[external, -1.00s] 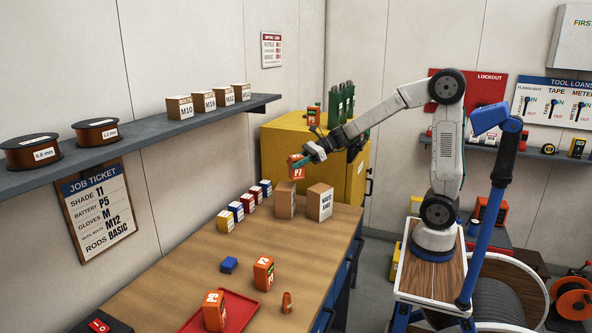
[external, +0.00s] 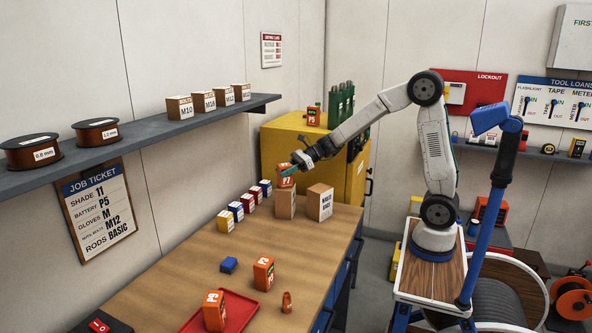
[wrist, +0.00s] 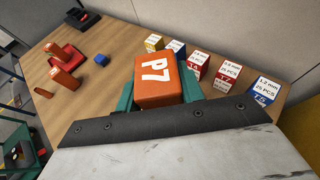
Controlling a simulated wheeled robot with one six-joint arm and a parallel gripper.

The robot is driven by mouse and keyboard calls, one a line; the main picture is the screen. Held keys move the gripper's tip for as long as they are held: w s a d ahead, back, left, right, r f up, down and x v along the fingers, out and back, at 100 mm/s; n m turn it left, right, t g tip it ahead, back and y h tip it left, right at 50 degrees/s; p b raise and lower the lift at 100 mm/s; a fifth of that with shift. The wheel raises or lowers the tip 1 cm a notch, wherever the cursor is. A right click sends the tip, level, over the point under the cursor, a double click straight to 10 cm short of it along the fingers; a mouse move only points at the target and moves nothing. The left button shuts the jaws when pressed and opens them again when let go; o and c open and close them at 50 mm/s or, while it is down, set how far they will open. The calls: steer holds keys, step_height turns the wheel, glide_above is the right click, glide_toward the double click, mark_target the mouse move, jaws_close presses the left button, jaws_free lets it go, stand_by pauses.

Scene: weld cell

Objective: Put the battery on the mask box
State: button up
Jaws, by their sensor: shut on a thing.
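My gripper (external: 290,170), with teal fingers, is shut on an orange battery marked P7 (external: 286,181). The battery also shows between the fingers in the wrist view (wrist: 157,83). In the external view the battery is upright directly over the left of two brown boxes (external: 285,205), with its lower edge at the box's top. I cannot tell whether they touch. The right brown box (external: 320,203) has a white label too small to read surely. No label shows on the left box, so I cannot tell which is the mask box.
Several small coloured boxes (external: 236,211) stand left of the brown boxes. A red tray (external: 243,314) with an orange battery, another orange battery (external: 263,273) and a blue block (external: 229,265) are nearer the front. A P5 battery (external: 313,116) stands on the yellow cabinet (external: 287,148).

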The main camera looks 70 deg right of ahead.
steer(key=o, duration=1.2)
steer(key=shift+f, duration=0.1)
